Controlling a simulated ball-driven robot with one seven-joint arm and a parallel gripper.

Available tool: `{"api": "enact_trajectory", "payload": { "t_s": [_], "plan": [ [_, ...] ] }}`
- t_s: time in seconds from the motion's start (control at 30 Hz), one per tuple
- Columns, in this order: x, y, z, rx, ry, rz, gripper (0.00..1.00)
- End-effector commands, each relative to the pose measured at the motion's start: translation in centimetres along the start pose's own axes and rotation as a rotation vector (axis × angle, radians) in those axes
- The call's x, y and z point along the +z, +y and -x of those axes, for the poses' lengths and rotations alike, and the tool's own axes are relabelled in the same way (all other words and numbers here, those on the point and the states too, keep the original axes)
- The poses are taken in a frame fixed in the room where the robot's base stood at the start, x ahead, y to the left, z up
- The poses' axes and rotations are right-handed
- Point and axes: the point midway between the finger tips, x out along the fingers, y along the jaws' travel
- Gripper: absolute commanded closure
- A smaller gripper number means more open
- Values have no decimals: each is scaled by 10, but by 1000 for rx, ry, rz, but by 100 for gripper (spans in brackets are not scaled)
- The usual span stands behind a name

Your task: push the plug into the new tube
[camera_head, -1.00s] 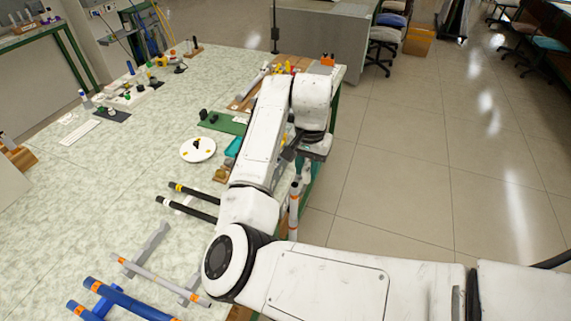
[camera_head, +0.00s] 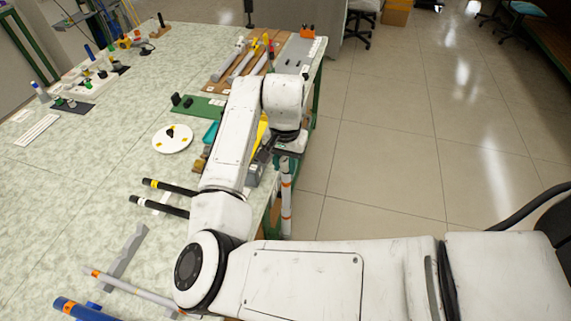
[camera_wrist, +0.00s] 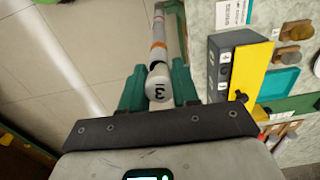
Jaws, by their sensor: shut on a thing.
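My gripper (camera_wrist: 158,84) has teal fingers closed around a pale cylinder end with a dark numeral. Beyond it, a light tube with orange bands (camera_wrist: 159,38) runs away from the wrist; a dark ring shows where the two pieces meet. Whether the numbered end is the plug or part of the tube I cannot tell. In the head view the banded tube (camera_head: 286,205) hangs upright beside the table's right edge, below my gripper. Another pale tube with an orange band (camera_head: 135,287) lies on a grey support at lower left.
A grey box with a yellow plate (camera_wrist: 248,72) stands close to the right of my gripper in the wrist view. The table (camera_head: 80,190) holds black rods (camera_head: 160,206), a white disc (camera_head: 172,139) and a blue tube (camera_head: 85,309). Floor (camera_head: 400,170) right of the table is clear.

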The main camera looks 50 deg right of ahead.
Motion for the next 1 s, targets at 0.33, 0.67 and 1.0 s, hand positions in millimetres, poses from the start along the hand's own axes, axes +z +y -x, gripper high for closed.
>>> {"api": "enact_trajectory", "payload": {
  "t_s": [0.33, 0.67, 1.0],
  "plan": [
    [1, 2, -4, 4, -8, 0, 49],
    [0, 1, 0, 2, -5, 0, 45],
    [-1, 1, 52, 0, -2, -2, 45]
  ]
}}
